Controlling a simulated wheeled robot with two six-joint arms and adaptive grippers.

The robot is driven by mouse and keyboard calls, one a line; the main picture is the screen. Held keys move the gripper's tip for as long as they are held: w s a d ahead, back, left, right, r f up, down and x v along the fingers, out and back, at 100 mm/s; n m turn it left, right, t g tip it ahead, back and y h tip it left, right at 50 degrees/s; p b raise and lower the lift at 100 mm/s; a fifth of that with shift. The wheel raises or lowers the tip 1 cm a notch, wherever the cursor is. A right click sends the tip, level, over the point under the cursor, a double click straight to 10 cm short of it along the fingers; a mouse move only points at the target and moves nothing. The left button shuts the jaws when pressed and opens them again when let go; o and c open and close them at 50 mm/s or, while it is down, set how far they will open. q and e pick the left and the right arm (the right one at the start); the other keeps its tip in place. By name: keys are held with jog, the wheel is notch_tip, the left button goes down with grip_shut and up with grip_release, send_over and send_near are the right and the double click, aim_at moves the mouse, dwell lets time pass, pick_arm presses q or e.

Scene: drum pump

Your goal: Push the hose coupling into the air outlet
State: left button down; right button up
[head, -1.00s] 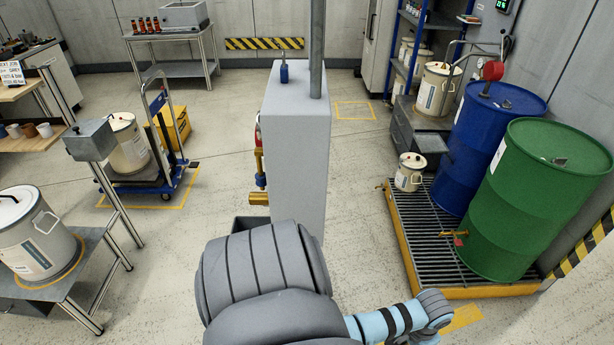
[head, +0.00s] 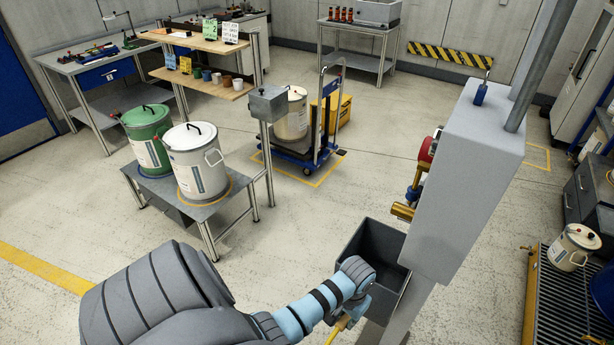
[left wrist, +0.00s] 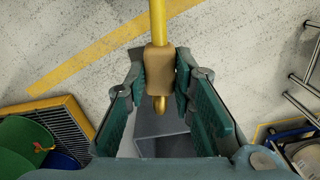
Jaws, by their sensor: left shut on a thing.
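The air outlet (head: 403,211) is a brass fitting low on the left side of the grey pillar (head: 462,165), below a red part. My left gripper (left wrist: 160,68) is shut on the tan hose coupling (left wrist: 159,84), held between its green-padded fingers. The coupling's rounded brass nose (left wrist: 160,104) points back towards the palm side of the picture, and the yellow hose (left wrist: 157,20) runs out at the top. In the head view, the left wrist is below and left of the outlet, apart from it; its fingers are mostly hidden. My right gripper is out of view.
A dark open bin (head: 373,247) is at the pillar's foot, close behind my left wrist in the picture. A small table (head: 212,208) with a green and a white drum stands left. A blue trolley (head: 318,150) is behind. Floor between them is clear.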

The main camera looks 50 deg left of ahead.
pick_arm(q)
jog(key=w+a+r+m+t+y+b, duration=0.25)
jog(key=w+a+y+b, duration=0.2)
jog(key=a, duration=0.65)
jog(key=w+a+r+m+t+y+b, duration=0.1)
jog(key=w+a+r+m+y+b, duration=0.2)
jog(key=w+a+b, duration=0.5)
jog(key=w+a+r+m+t+h+b, duration=0.2)
jog(key=w+r+m+t+b, duration=0.1)
jog(key=r+m+t+b, duration=0.9)
jog(key=w+d+r+n+t+p, duration=0.1)
jog(key=w+d+r+p, duration=0.1)
jog(key=d+p, duration=0.3)
jog(key=shift+w+d+r, duration=0.25)
jog(key=shift+d, duration=0.15)
jog(key=shift+w+d+n+t+y+p, duration=0.1)
jog(key=shift+d+n+t+y+p, duration=0.15)
jog(key=shift+d+p, duration=0.3)
jog(key=shift+a, duration=0.1)
